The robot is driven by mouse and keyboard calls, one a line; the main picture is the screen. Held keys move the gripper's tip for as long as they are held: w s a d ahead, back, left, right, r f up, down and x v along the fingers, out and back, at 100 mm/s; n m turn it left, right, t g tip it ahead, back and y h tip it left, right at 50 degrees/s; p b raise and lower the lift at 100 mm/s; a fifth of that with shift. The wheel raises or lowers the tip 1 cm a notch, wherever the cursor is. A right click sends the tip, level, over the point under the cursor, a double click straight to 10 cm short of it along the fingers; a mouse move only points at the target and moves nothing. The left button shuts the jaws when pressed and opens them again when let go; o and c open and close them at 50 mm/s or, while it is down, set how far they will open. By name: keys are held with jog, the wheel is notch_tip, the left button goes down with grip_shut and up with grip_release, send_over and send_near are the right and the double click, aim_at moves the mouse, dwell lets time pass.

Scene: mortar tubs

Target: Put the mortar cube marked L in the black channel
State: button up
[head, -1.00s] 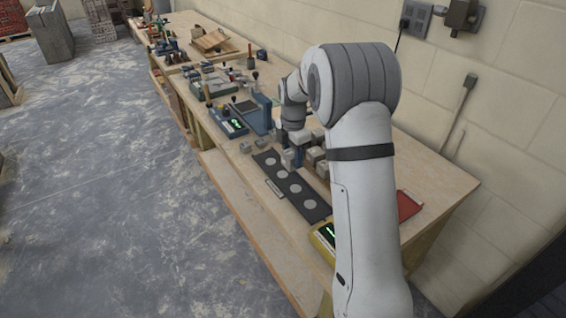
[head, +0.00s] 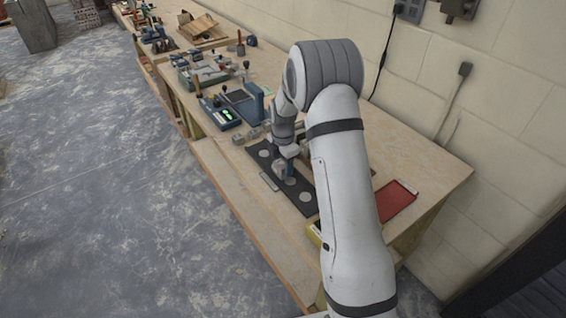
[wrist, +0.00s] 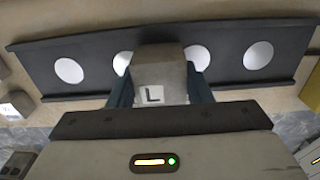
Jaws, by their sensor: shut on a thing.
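The grey mortar cube marked L (wrist: 158,72) is between the fingers of my gripper (wrist: 160,92) in the wrist view, its letter facing the camera. My gripper is shut on it. In the head view my gripper (head: 284,168) is over the black channel (head: 300,195), near its middle. The black channel (wrist: 225,62) runs across the wrist view behind the cube and has several white round spots along it. The cube covers part of the channel. I cannot tell whether the cube touches the channel floor.
A red tray (head: 396,200) lies at the right end of the bench. A yellow device (head: 314,233) stands at the channel's near end, and a blue device (head: 222,115) is farther back. Small grey pieces (head: 250,135) lie beyond the channel. A wall borders the bench on the right.

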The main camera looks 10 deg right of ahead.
aim_at(283, 163)
jog(key=shift+s, duration=0.1)
jog(key=o, duration=1.2)
jog(key=shift+f, duration=0.1)
jog(key=shift+c, duration=0.2)
notch_tip(283, 163, up, 11)
jog(key=b, duration=0.2)
jog(key=s+r+m, duration=0.6)
jog(key=s+r, duration=0.2)
jog(key=s+r+m+t, duration=0.2)
jog(key=s+m, duration=1.4)
jog(key=s, duration=0.9)
jog(key=shift+r+m+t, duration=0.3)
jog(key=shift+r+t, duration=0.05)
jog(key=shift+t, duration=0.25)
